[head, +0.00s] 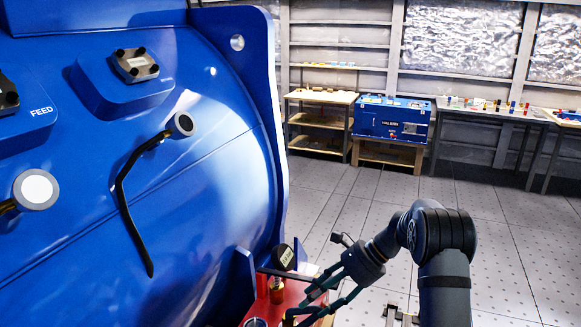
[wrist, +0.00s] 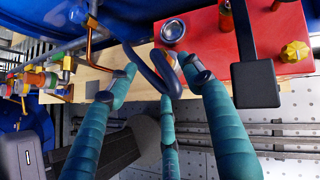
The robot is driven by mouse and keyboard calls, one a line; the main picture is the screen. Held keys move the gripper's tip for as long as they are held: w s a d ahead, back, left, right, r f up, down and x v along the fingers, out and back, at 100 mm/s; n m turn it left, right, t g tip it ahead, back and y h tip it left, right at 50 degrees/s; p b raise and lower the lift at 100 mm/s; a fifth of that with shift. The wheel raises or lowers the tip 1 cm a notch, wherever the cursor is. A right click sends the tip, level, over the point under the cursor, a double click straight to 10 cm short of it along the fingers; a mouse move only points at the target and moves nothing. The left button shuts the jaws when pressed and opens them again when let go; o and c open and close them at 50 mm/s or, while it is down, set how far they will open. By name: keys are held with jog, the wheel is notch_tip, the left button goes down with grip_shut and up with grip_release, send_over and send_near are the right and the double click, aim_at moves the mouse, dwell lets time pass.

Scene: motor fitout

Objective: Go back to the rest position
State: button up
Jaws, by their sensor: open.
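My gripper (head: 306,303) is at the lower middle of the head view, at the end of my dark arm, beside a red block (head: 262,311) at the foot of the big blue motor housing (head: 215,150). In the wrist view my gripper (wrist: 160,82) shows teal fingers spread apart, with the tips near the front edge of the red block (wrist: 205,42). A dark blue curved piece (wrist: 150,72) shows between the fingers; I cannot tell whether it is touched. No object is clearly held.
A black round cap (head: 284,257) stands by the housing. On the red block are a silver round fitting (wrist: 173,30) and a yellow hex fitting (wrist: 295,52). A dark square piece (wrist: 255,84) hangs at its front. Benches (head: 320,97) and a blue case (head: 392,118) stand far back; open floor lies between.

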aim_at(303, 310)
jog(key=v, duration=0.5)
jog(key=x, duration=1.1)
jog(key=shift+s+f, duration=0.1)
jog(key=r+p, duration=0.9)
jog(key=shift+a+r, duration=0.25)
jog(key=shift+f, duration=0.1)
